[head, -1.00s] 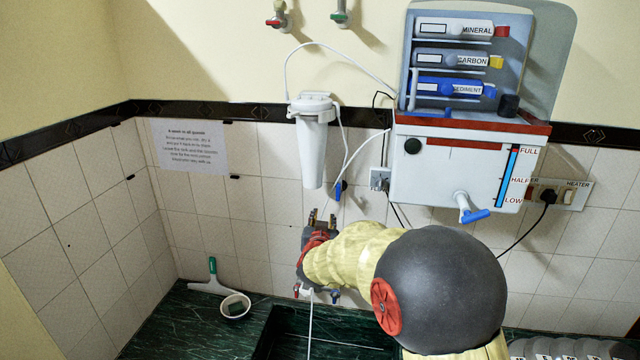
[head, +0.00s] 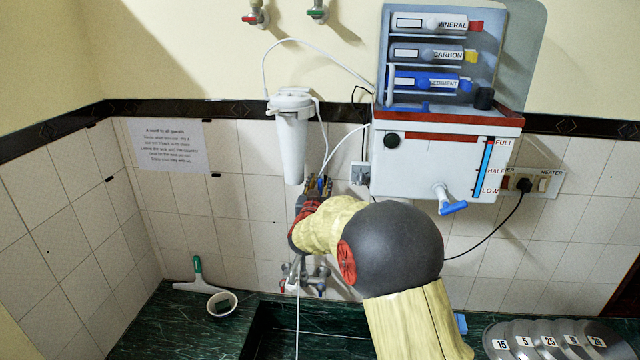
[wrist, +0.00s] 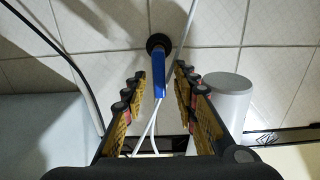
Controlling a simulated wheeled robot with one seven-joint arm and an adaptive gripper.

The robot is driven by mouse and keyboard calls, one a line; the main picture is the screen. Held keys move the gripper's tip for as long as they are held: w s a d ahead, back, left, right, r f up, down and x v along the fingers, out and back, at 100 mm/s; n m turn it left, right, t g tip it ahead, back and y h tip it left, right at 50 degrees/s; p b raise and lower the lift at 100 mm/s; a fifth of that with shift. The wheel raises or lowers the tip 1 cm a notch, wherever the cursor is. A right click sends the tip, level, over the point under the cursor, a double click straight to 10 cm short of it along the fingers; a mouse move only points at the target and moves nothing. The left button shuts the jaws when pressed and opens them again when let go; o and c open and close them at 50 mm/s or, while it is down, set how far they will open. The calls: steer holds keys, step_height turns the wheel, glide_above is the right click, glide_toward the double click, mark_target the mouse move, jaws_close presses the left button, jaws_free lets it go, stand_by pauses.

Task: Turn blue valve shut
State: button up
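The blue valve (head: 321,184) is a small blue lever on the tiled wall, just right of the white filter canister's bottom. In the wrist view the blue lever (wrist: 159,76) extends from a dark round base on the wall. My gripper (head: 318,181) is raised to it from below. In the wrist view my gripper (wrist: 160,84) is open, with one finger on each side of the lever. Gaps show between the fingers and the lever. White tubes run behind the lever, between the fingers. In the head view the fingertips partly hide the valve.
The white filter canister (head: 291,140) hangs close to my gripper; its grey end (wrist: 228,98) shows beside the right finger. The purifier (head: 430,165) hangs to the right with a blue-handled tap (head: 453,207). Lower taps (head: 303,278) and a green counter (head: 180,325) are below.

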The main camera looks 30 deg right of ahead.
steer(key=shift+w, duration=0.1)
steer(key=shift+c, duration=0.9)
jaws_close()
